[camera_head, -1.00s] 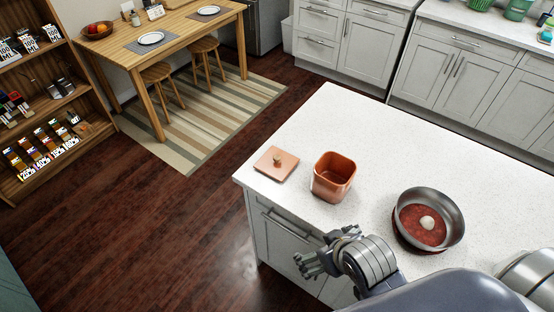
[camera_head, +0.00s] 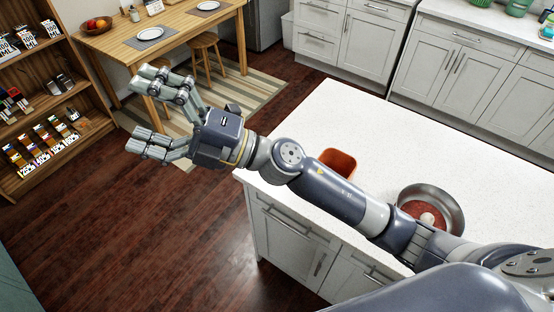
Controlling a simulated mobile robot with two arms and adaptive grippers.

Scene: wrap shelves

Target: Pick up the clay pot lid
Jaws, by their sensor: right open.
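My right arm reaches across the view from the lower right. My right gripper (camera_head: 140,112) is open and empty, with its fingers spread apart and pointing left. In the picture it lies left of the white counter's left corner, over the floor and striped rug. The open orange clay pot (camera_head: 339,159) stands on the counter and shows only in part above my forearm. My left gripper is not in view.
The counter's back part is clear.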

